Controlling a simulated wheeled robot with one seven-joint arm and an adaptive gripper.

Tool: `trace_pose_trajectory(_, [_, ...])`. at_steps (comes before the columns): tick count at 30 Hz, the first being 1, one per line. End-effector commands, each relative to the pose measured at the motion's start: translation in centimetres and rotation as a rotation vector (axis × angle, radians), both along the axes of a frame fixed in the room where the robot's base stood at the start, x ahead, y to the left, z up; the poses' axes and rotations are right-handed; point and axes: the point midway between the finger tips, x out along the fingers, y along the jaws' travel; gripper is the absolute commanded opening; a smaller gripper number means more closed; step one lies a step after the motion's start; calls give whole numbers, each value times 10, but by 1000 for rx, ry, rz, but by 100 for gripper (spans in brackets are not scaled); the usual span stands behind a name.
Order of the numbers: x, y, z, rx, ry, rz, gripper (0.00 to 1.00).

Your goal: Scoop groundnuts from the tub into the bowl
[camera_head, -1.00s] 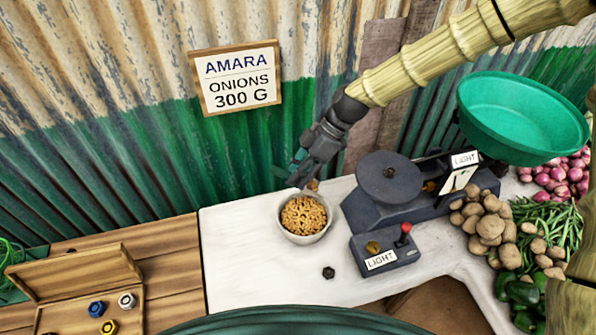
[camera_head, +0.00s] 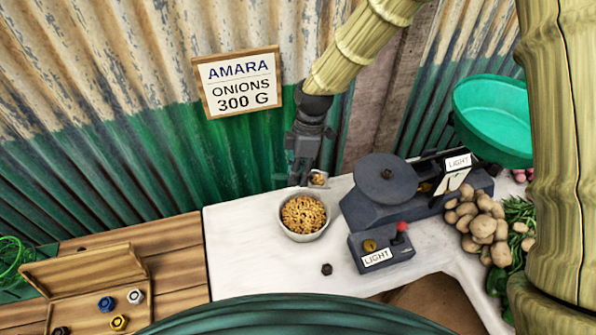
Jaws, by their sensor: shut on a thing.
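A round pale container (camera_head: 326,226) full of groundnuts (camera_head: 303,213) stands on the white counter; I cannot tell whether it is the tub or the bowl. My gripper (camera_head: 306,172) is just behind and above it, pointing down. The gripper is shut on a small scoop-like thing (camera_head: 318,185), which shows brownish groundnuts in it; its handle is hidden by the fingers. A large, empty-looking green bowl (camera_head: 495,115) is at the upper right, by the balance.
A dark balance (camera_head: 387,180) with a flat round plate stands right of the container. Before it is a box labelled LIGHT (camera_head: 382,250) with a red knob. Potatoes (camera_head: 480,222) lie at right. A dark nut (camera_head: 327,269) lies on the counter. An open wooden box (camera_head: 85,268) is at left.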

Motion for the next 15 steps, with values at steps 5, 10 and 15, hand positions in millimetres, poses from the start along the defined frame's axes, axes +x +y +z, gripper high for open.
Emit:
trace_pose_trajectory(5, [1, 0, 4, -74, -13, 4, 0])
trace_pose_trajectory(10, [0, 0, 6, -142, -21, 4, 0])
trace_pose_trajectory(15, [0, 0, 6, -187, -28, 2, 0])
